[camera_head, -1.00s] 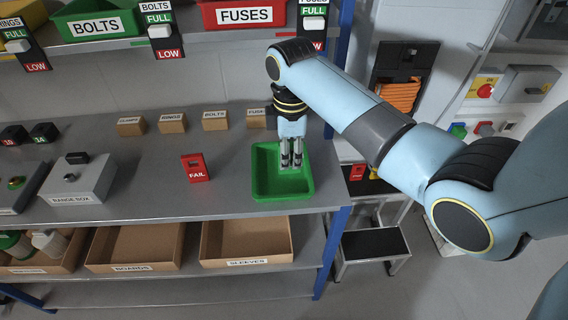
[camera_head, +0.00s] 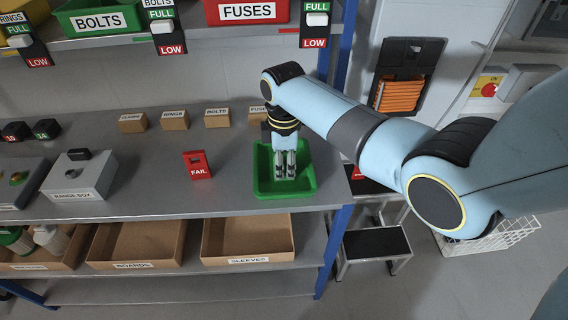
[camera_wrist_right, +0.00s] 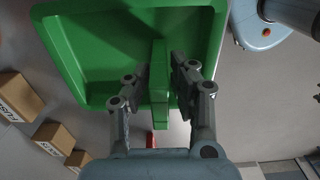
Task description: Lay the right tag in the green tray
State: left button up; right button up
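The green tray (camera_head: 309,184) sits on the grey bench near its right end; its wall also shows in the wrist view (camera_wrist_right: 70,60). My right gripper (camera_head: 285,175) points down inside the tray's outline. In the wrist view its fingers (camera_wrist_right: 160,85) stand on either side of a slim green tag (camera_wrist_right: 160,105), seen edge-on, and appear closed on it. The tag's face is hidden, and I cannot tell whether it touches the tray floor. A red tag marked FAIL (camera_head: 197,166) stands on the bench left of the tray. My left gripper is not in view.
Small brown label blocks (camera_head: 217,117) line the back of the bench. A grey range box (camera_head: 80,176) stands at the left. Cardboard bins (camera_head: 247,243) sit on the shelf below. The bench between the FAIL tag and the tray is clear.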

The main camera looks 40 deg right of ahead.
jog(key=shift+o, duration=0.9)
jog(key=shift+r, duration=0.3)
notch_tip(320, 180, up, 12)
jog(key=shift+f+p, duration=0.1)
jog(key=shift+p, duration=0.4)
